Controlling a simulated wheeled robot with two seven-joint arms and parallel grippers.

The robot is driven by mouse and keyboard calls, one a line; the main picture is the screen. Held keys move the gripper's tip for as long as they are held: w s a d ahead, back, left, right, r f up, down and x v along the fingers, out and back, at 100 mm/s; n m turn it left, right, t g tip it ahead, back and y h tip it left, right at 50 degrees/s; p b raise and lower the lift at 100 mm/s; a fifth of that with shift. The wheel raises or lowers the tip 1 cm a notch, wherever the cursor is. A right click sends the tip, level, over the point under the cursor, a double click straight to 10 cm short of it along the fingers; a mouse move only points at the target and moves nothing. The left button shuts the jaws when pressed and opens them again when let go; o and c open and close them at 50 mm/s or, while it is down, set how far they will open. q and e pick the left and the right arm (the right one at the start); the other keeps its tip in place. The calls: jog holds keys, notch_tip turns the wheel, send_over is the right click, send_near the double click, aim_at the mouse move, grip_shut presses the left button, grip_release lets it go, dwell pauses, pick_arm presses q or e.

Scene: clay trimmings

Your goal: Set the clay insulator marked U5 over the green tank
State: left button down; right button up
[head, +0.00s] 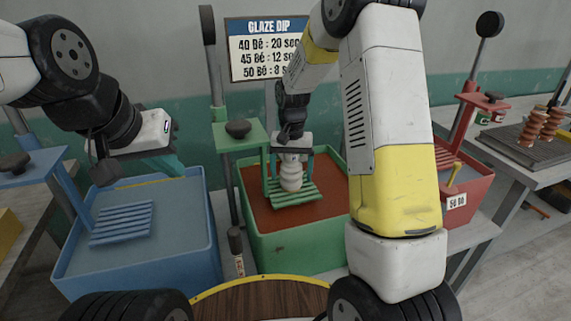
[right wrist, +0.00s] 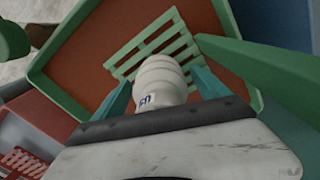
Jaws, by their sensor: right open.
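A pale clay insulator (head: 291,180) stands upright on the green slatted rack (head: 312,194) over the green tank (head: 290,245). It also shows in the right wrist view (right wrist: 160,75), with a dark marking that is too small and slanted to read surely. My right gripper (head: 290,172) is open around it, one teal finger on each side with a little room between. The insulator's lower part meets the slats; its near end in the right wrist view is hidden by my gripper. My left gripper (head: 170,160) hangs over the back of the blue tank; its finger opening is not clear.
The blue tank (head: 185,255) with its slatted rack stands left. A red tank (head: 470,190) with a white label stands right, partly behind my right arm. Reddish-brown insulators (head: 540,125) stand on a dark tray at far right. A glaze-dip sign hangs behind.

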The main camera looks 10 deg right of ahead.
notch_tip(320, 180, up, 12)
jog(key=shift+f, duration=0.25)
jog(key=s+d+r+n+t+y, duration=0.1)
jog(key=s+d+r+t, duration=0.1)
jog(key=s, duration=1)
jog(key=s+d+r+n+t+y, duration=0.1)
jog(key=s+d+r+n+t, duration=0.1)
jog(key=s+r+t, duration=0.2)
jog(key=s+r, duration=0.3)
jog(key=s, duration=0.5)
jog(key=shift+s+r, duration=0.2)
jog(key=shift+s, duration=0.15)
